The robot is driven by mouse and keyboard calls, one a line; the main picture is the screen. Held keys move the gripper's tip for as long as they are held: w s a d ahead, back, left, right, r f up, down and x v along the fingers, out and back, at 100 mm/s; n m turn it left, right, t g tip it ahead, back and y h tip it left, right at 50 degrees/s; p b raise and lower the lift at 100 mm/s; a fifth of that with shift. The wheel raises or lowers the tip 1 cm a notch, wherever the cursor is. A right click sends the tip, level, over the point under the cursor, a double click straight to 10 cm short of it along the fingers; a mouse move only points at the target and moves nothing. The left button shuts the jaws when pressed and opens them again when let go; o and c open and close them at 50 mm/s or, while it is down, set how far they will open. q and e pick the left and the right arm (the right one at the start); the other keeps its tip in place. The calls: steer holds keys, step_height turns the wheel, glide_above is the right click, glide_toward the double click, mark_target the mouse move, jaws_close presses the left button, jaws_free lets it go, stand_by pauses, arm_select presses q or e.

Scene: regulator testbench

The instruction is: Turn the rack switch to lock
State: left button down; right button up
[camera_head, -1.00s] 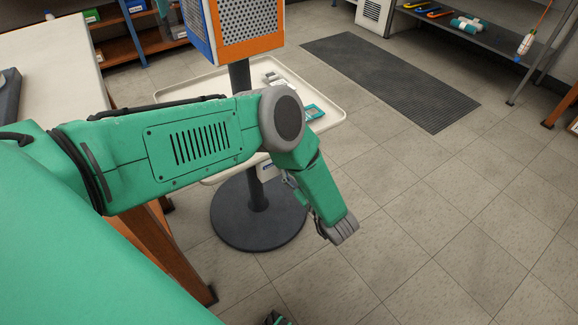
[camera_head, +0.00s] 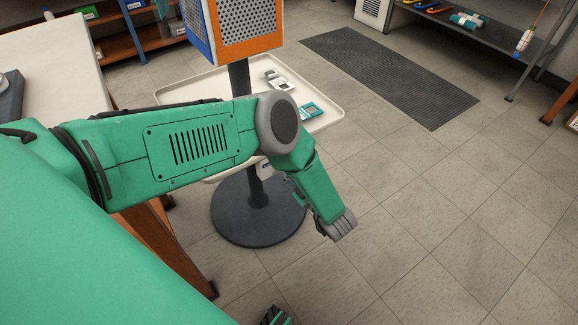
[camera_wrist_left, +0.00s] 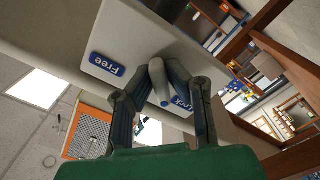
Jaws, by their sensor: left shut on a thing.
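In the left wrist view, a pale panel carries a blue "Free" label (camera_wrist_left: 107,64) and a blue label reading "Lock" (camera_wrist_left: 182,100), partly covered by my fingers. My left gripper (camera_wrist_left: 166,80) is shut on the pale grey rack switch (camera_wrist_left: 178,66), beside the "Lock" label. The fingers hide part of the switch, so its exact angle is hard to tell. In the head view, my forearm hides most of the left gripper; a small white plate shows under the tray near the post.
A post on a round dark base (camera_head: 235,222) carries a white tray (camera_head: 333,120) with small devices. A blue and orange box (camera_head: 245,25) sits above it. A bench with a pale top (camera_head: 50,50) stands left. Floor is open to the right, with a dark mat (camera_head: 385,75).

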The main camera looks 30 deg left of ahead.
arm_select(q)
steer(key=shift+s+d+f, duration=0.25)
steer(key=shift+s+d, duration=0.05)
steer(key=shift+d, duration=0.05)
steer(key=c, duration=1.6)
jaws_free()
steer(key=shift+r, duration=0.2)
steer(key=shift+w, duration=0.1)
steer(key=v, duration=1.2)
steer(key=shift+d+f, duration=0.1)
